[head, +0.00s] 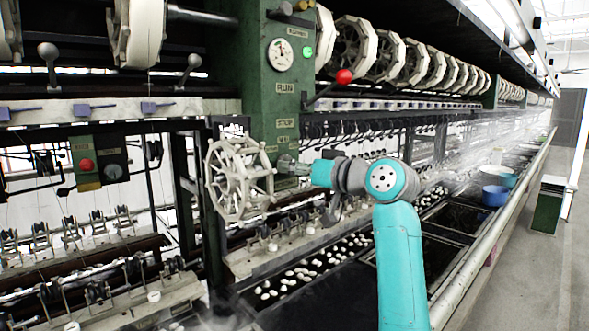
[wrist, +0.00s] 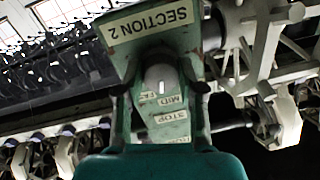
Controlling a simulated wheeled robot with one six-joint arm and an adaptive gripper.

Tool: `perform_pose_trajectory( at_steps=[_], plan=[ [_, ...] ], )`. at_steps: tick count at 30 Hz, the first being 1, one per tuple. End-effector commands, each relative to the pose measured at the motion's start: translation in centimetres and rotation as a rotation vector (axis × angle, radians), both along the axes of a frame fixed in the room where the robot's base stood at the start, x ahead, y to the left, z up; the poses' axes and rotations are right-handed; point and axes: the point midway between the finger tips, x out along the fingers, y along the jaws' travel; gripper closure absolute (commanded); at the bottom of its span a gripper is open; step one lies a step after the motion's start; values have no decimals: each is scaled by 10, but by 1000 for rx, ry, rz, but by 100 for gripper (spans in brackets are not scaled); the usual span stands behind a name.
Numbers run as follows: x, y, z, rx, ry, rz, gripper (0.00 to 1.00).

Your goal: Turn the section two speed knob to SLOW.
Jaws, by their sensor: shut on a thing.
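The section two speed knob (wrist: 160,75) is a pale round knob with a short white mark, under a "SECTION 2" plate (wrist: 150,24) in the wrist view. The mark points toward the small "MID" and "FAS…" labels; I cannot tell exactly which. A "STOP" label (wrist: 171,117) lies below them. No SLOW label is readable. My gripper (wrist: 162,88) has its two fingers on either side of the knob, shut on it. In the head view my gripper (head: 288,165) is at the lower part of the green post (head: 270,110); the knob is hidden there.
A white spoked reel (head: 238,180) stands just left of my gripper. A red-ball lever (head: 343,77) juts out above my arm. Basins with white cocoons (head: 300,273) lie below.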

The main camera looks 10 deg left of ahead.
Motion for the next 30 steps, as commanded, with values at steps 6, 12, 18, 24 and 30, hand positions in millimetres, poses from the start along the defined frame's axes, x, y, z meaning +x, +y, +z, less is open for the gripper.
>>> perform_pose_trajectory(
  at_steps=[6, 12, 18, 24, 30],
  plan=[
    [0, 0, 1, -125, -162, 0, 96],
    [0, 0, 1, -242, -311, -1, 96],
    [0, 0, 1, -358, -460, 0, 96],
    [0, 0, 1, -462, -592, 1, 96],
    [0, 0, 1, -544, -697, 0, 96]
  ],
)
